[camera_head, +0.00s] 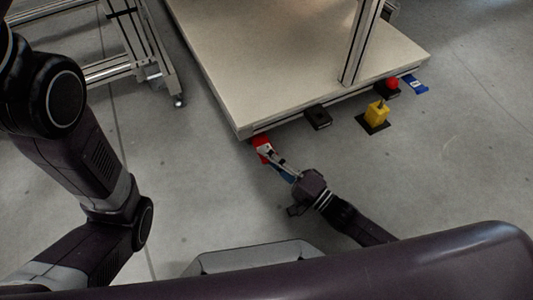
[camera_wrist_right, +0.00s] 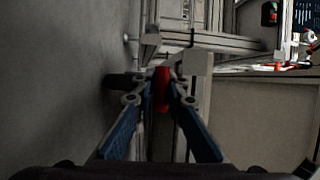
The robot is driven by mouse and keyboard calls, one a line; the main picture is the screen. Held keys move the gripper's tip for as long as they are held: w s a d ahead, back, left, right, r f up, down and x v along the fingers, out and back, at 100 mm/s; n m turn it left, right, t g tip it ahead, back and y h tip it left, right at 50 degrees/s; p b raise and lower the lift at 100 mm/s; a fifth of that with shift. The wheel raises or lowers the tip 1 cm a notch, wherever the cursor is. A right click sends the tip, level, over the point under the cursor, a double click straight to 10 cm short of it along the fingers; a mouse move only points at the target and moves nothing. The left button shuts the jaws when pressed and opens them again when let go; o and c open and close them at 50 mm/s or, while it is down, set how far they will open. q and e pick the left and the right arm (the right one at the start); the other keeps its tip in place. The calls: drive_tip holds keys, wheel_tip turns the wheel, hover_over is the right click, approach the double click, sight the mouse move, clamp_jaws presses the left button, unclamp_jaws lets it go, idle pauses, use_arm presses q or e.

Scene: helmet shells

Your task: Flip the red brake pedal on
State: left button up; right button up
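The red brake pedal (camera_head: 262,146) is at the near left corner of the pale platform, low at its edge. My right gripper (camera_head: 268,155) reaches up-left to it with its fingertips at the red part. In the right wrist view the red pedal (camera_wrist_right: 162,88) stands between the two blue-backed fingers (camera_wrist_right: 161,78), close to both. Whether the fingers press on it or only stand around it I cannot tell. The fingertips partly hide the pedal. My left arm shows at the left of the head view; its gripper is out of view.
The pale platform (camera_head: 270,60) has a metal post (camera_head: 361,45). Along its near edge are a black block (camera_head: 317,118), a yellow part on a black base (camera_head: 377,113), a red button (camera_head: 392,84) and a blue piece (camera_head: 414,85). A metal frame (camera_head: 120,66) stands at the left. Grey floor is clear in front.

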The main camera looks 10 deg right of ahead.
drive_tip(key=o, duration=0.4)
drive_tip(key=v, duration=1.2)
drive_tip(key=shift+r, duration=0.1)
